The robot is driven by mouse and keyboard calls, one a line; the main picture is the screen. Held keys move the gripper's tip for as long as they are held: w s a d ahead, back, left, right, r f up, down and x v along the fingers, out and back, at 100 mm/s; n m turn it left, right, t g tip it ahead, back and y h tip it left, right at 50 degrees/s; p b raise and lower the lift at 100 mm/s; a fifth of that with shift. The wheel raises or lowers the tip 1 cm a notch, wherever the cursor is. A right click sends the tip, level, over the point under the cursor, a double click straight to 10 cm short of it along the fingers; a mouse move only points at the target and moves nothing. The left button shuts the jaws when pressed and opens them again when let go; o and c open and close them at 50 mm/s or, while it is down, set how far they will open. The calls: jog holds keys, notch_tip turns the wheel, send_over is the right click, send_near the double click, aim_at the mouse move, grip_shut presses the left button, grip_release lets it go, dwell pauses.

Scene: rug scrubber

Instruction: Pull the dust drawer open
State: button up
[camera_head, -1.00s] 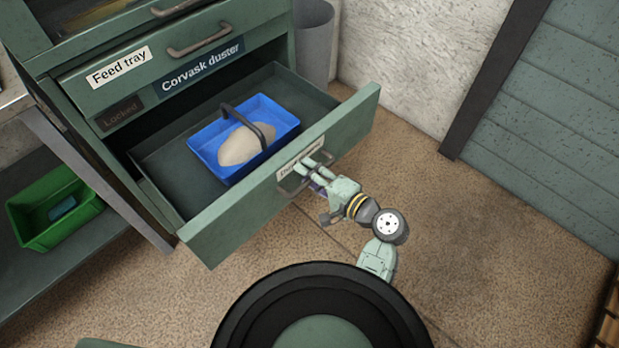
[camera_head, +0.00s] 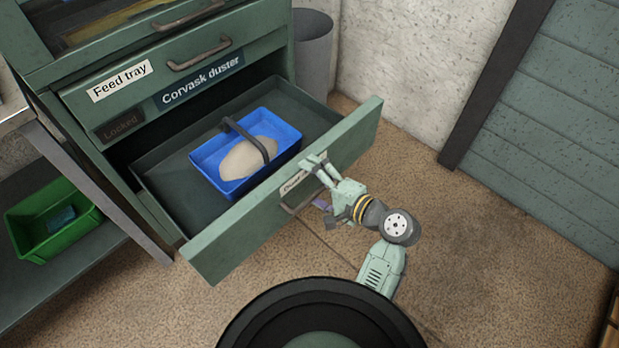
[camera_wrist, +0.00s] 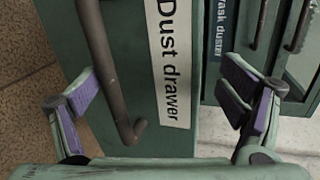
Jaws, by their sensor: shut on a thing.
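The dust drawer (camera_head: 240,228) is pulled well out of the green cabinet. A blue bin (camera_head: 213,180) with a dark handle and a beige heap sits in it. My gripper (camera_head: 319,182) is at the drawer's front; its two fingers are spread apart. In the wrist view, my gripper (camera_wrist: 165,97) is open, with one purple-padded finger left of the drawer's grey handle (camera_wrist: 106,75) and the other beyond the panel edge on the right. The "Dust drawer" label (camera_wrist: 170,65) shows between them. No pad is visibly closed on the handle.
Above the drawer are a locked panel (camera_head: 120,127) and the feed tray (camera_head: 150,88). A green bin (camera_head: 85,225) stands on a low shelf at left. A grey bin (camera_head: 312,50) stands behind the cabinet. The brown floor at right is clear.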

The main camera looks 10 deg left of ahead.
jog(key=shift+s+d+r, duration=0.15)
jog(key=shift+d+r, duration=0.1)
jog(key=shift+r, duration=0.35)
jog(key=shift+s+d+r, duration=0.1)
jog(key=shift+d+r, duration=0.15)
jog(key=shift+r, duration=0.3)
jog(key=shift+c, duration=0.6)
jog(key=shift+p+v, duration=0.5)
jog(key=shift+v, duration=0.3)
jog(key=c, duration=0.7)
jog(key=shift+s+f+p+v, duration=0.2)
jog(key=shift+p+v, duration=0.55)
jog(key=shift+v, duration=0.7)
jog(key=shift+s+f+p+v, duration=0.1)
jog(key=shift+f+p+v, duration=0.2)
jog(key=shift+p+v, duration=0.85)
jog(key=shift+s+f+p+v, duration=0.1)
jog(key=shift+f+p+v, duration=0.25)
jog(key=shift+v, duration=1.45)
jog(key=shift+r+p, duration=0.15)
jog(key=shift+p, duration=0.3)
